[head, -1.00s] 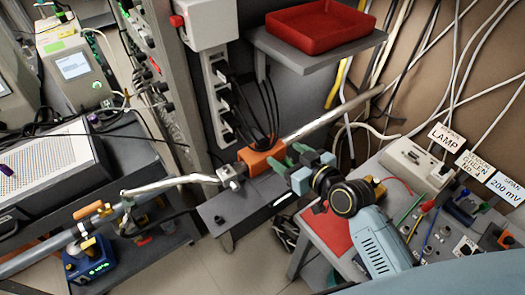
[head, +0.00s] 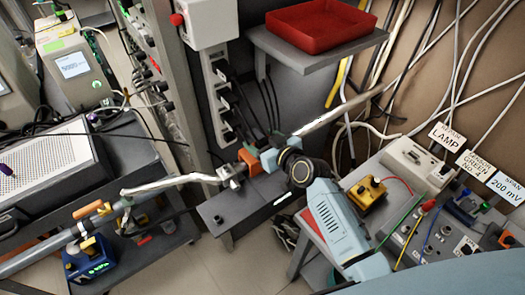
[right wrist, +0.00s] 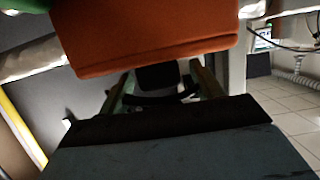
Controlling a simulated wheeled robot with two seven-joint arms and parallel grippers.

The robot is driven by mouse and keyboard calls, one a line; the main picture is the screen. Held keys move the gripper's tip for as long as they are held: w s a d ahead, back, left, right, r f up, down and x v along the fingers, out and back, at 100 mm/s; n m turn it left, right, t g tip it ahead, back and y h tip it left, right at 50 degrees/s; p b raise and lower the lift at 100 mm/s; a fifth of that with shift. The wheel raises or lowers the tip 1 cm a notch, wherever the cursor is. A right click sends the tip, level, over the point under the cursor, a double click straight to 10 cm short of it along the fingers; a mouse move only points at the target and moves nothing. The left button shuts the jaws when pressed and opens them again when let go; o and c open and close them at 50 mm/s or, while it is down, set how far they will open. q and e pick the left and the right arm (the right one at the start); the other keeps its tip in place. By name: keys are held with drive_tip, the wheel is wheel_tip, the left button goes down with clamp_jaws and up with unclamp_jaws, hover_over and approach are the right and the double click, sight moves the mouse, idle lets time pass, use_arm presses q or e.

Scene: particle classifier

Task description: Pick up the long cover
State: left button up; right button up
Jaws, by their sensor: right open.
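I cannot tell for certain which part is the long cover. A long pale tube (head: 170,185) runs from the lower left up to the right, past an orange block (head: 246,165) on a dark grey stand (head: 240,208). My right gripper (head: 266,157) is at the orange block's right side, close to the tube; its fingertips are mostly hidden in the head view. In the right wrist view the orange block (right wrist: 150,40) fills the top, above the open gripper fingers (right wrist: 160,92). Whether they touch it is unclear. My left gripper is not in view.
A red tray (head: 318,28) sits on a grey shelf above. A yellow box (head: 367,194) and an instrument panel with cables (head: 430,225) are at the right. Cables hang on the back wall.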

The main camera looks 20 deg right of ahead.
drive_tip(key=c, duration=1.2)
drive_tip(key=shift+o, duration=0.2)
drive_tip(key=shift+r, duration=0.15)
